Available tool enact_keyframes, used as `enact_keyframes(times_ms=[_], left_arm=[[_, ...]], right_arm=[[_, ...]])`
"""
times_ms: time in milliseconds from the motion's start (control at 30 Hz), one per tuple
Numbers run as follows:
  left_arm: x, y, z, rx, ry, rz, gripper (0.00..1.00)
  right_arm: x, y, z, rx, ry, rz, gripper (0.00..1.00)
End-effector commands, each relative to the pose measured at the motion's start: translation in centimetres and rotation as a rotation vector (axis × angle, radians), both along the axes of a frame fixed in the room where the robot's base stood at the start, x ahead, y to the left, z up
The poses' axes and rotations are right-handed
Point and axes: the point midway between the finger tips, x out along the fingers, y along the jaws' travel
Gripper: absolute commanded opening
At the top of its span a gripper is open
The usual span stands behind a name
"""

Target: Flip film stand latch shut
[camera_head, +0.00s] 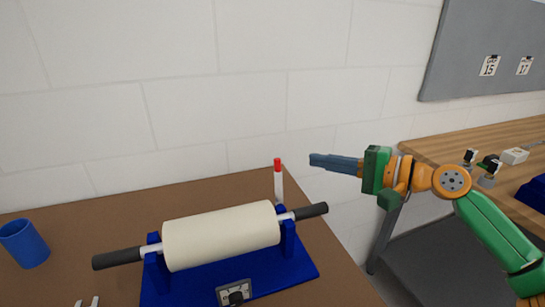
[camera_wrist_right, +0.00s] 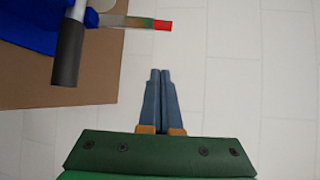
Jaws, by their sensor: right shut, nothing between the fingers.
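The blue film stand (camera_head: 296,264) sits on the brown table and carries a cream roll (camera_head: 222,236) on a rod with black end grips. The latch lever (camera_head: 278,183), pale with a red tip, stands upright by the right end of the roll. In the right wrist view the lever (camera_wrist_right: 140,22) points right, past the black grip (camera_wrist_right: 68,52). My right gripper (camera_head: 312,161) is shut and empty, to the right of the red tip and apart from it. Its closed fingers (camera_wrist_right: 160,72) are also clear of the lever in the wrist view. My left gripper does not show.
A blue cup (camera_head: 24,244) stands at the table's left. A grey plate with a black knob (camera_head: 233,292) is at the stand's front. Small pale prongs (camera_head: 87,301) show at the bottom edge, unclear what. A wooden bench (camera_head: 430,148) is at right. A white wall is behind.

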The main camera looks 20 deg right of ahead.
Motion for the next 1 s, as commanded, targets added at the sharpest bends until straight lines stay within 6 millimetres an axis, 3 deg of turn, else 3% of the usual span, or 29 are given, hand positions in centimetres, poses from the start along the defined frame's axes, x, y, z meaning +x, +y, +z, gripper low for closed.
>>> enact_keyframes(times_ms=[233,367,767,1000], left_arm=[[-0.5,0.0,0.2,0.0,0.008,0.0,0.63],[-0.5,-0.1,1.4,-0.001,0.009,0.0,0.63],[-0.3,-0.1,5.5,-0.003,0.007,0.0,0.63],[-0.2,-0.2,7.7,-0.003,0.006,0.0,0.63]], right_arm=[[0.1,0.0,0.1,0.0,-0.001,-0.002,0.0],[1.1,0.7,0.4,0.004,-0.001,-0.003,0.0],[7.6,6.1,-1.0,0.003,0.0,-0.002,0.0],[4.7,6.8,-0.6,-0.006,0.0,-0.005,0.0]])
